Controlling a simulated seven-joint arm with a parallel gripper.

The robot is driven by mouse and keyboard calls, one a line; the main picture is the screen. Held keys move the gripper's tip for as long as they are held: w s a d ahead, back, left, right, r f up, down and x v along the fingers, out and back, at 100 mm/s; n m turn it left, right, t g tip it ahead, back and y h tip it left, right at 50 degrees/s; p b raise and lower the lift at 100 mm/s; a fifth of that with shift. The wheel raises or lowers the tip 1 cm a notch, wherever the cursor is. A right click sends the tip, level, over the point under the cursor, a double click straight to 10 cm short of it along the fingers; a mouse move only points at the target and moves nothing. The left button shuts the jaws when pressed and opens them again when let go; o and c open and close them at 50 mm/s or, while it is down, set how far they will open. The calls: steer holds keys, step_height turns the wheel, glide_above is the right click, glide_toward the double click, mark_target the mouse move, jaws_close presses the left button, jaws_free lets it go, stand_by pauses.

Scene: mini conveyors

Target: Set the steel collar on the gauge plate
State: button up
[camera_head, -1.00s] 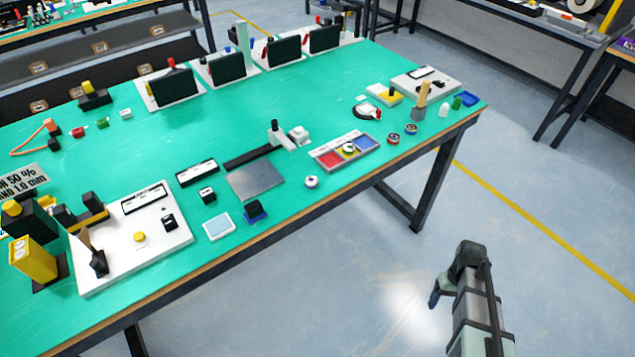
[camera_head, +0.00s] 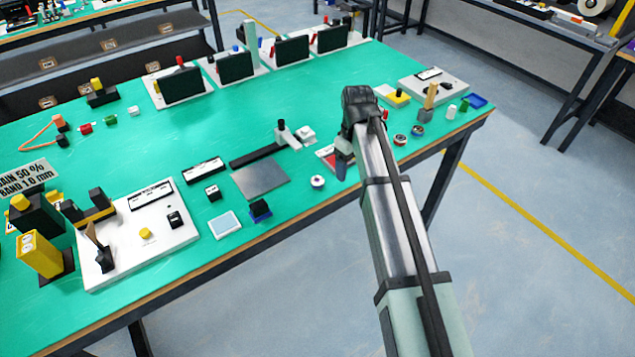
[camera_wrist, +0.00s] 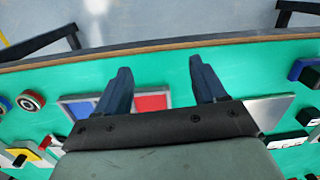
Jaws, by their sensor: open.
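The flat grey plate (camera_head: 260,180), which looks like the gauge plate, lies bare on the green bench. It also shows at the right of the wrist view (camera_wrist: 270,108). A small pale ring with a dark centre (camera_head: 317,181) sits on the bench right of the plate; I cannot tell for sure if it is the steel collar. My gripper (camera_head: 342,165) is over the bench's front part, right of that ring, above the colour tray. In the wrist view its two fingers (camera_wrist: 162,82) are apart with nothing between them. The ring is not visible there.
Two more rings (camera_head: 400,139) (camera_head: 417,130) lie right of my arm. A black bar fixture (camera_head: 258,155) lies behind the plate. A dark blue block (camera_head: 260,210) stands in front.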

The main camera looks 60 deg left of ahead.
step_height(320, 180, up, 9)
steer(key=n, duration=0.2)
glide_above(317, 180)
steer(key=shift+y, duration=0.3)
steer(key=f, duration=0.8)
steer(key=shift+w+a+f, duration=0.1)
steer(key=shift+a+f, duration=0.15)
steer(key=shift+f, duration=0.1)
steer(key=shift+d+f, duration=0.2)
steer(key=shift+f, duration=2.4)
steer(key=shift+c, duration=0.5)
steer(key=shift+r, duration=0.1)
steer(key=c, duration=1.2)
